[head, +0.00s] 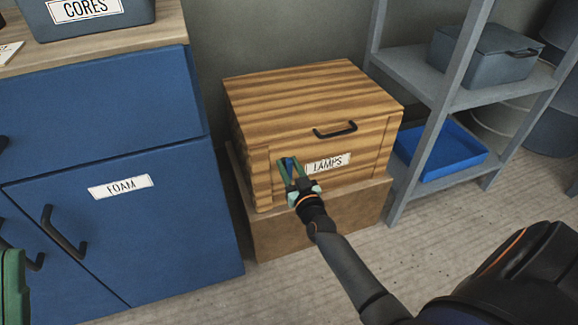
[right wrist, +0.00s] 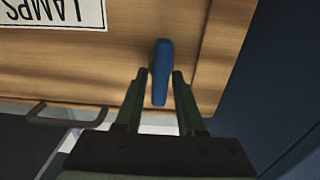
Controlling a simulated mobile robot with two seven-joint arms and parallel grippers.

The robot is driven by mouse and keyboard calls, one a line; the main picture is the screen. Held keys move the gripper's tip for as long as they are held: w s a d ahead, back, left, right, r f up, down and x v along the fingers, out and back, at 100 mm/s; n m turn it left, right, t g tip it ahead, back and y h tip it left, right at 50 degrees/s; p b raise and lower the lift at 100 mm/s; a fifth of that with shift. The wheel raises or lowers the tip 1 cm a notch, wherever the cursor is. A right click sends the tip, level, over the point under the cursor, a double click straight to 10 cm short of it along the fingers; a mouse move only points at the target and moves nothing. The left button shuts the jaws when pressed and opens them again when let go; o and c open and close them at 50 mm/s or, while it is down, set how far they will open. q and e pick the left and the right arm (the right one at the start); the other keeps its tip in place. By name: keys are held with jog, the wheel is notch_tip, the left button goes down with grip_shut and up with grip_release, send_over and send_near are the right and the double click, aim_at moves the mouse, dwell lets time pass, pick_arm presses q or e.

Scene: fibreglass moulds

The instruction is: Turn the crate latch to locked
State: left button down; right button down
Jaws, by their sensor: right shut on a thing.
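The wooden crate (head: 310,90) with the LAMPS label (head: 327,163) stands on a brown box by the wall. Its latch is a small blue lever (right wrist: 161,62) on the front face, beside the label; in the head view only a bit of blue (head: 288,164) shows between the fingers. In the right wrist view the lever runs nearly along the fingers. My right gripper (head: 288,162) is at the crate front, shut on the blue latch, with a finger on either side.
A blue cabinet (head: 100,100) with a FOAM label stands close to the crate's left. A grey shelf rack (head: 425,75) with a blue tray (head: 440,158) and a grey bin (head: 485,55) is at the right. The crate has a black handle (head: 335,130).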

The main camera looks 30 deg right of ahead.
jog(key=shift+m, duration=0.3)
jog(key=m+p, duration=0.1)
jog(key=m, duration=0.1)
jog(key=shift+s+d+m, duration=0.1)
jog(key=shift+d+m, duration=0.05)
jog(key=shift+m, duration=0.25)
jog(key=m, duration=0.4)
jog(key=shift+d+f, duration=0.15)
jog(key=shift+d, duration=0.05)
jog(key=m, duration=0.3)
jog(key=m+b, duration=0.1)
jog(key=m, duration=0.3)
jog(key=f+m, duration=0.1)
jog(key=m, duration=0.2)
jog(key=shift+s+d+b, duration=0.1)
jog(key=shift+d+b, duration=0.1)
jog(key=shift+b, duration=0.15)
jog(key=shift+m, duration=0.4)
jog(key=c, duration=0.8)
grip_release()
jog(key=shift+o, duration=0.2)
jog(key=shift+r, duration=0.1)
